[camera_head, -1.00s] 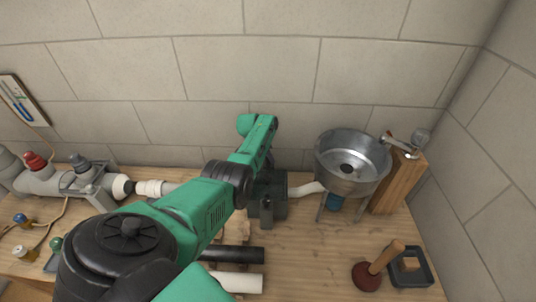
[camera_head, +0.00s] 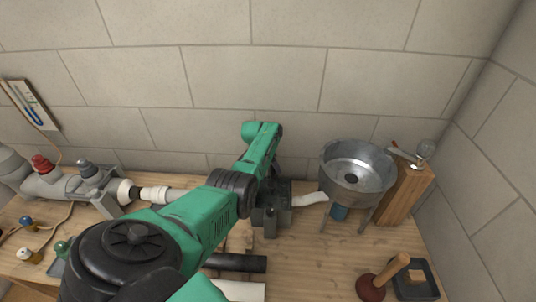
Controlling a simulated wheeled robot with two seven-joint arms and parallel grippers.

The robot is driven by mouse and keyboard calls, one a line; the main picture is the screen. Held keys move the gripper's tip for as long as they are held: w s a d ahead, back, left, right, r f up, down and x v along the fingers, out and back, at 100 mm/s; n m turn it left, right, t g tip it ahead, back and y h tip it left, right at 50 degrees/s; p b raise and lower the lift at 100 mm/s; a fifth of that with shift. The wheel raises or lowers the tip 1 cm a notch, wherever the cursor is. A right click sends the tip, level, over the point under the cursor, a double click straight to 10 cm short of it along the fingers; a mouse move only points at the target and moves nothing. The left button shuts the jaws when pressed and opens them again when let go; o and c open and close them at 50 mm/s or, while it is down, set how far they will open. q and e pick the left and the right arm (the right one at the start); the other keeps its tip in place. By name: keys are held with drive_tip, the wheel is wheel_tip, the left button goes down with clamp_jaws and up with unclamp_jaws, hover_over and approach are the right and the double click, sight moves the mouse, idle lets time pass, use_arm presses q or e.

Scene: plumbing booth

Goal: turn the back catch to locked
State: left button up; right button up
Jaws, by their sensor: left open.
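My left arm comes in from the lower left, and its green wrist links bend down over the bench. My left gripper (camera_head: 270,216) is dark and open, low behind the forearm. It is at a dark box-like fitting (camera_head: 284,212) in the pipe run. Dark gripper and dark fitting blend together, so I cannot tell whether they touch. I cannot make out the back catch or its position; the arm covers part of this area. My right gripper is not in view.
A metal basin (camera_head: 358,172) stands right of the fitting, beside a wooden block (camera_head: 404,194). A plunger (camera_head: 383,279) and black tray (camera_head: 416,281) are at front right. Grey pipework (camera_head: 60,186) lies left. Black and white pipes (camera_head: 236,262) lie in front.

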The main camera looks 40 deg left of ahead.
use_arm(q)
drive_tip(key=p+v, duration=0.2)
drive_tip(key=v, duration=0.4)
drive_tip(key=shift+p, duration=0.4)
drive_tip(key=b+v, duration=0.1)
drive_tip(key=v, duration=0.7)
drive_tip(key=shift+s+a, duration=0.1)
drive_tip(key=shift+s, duration=0.05)
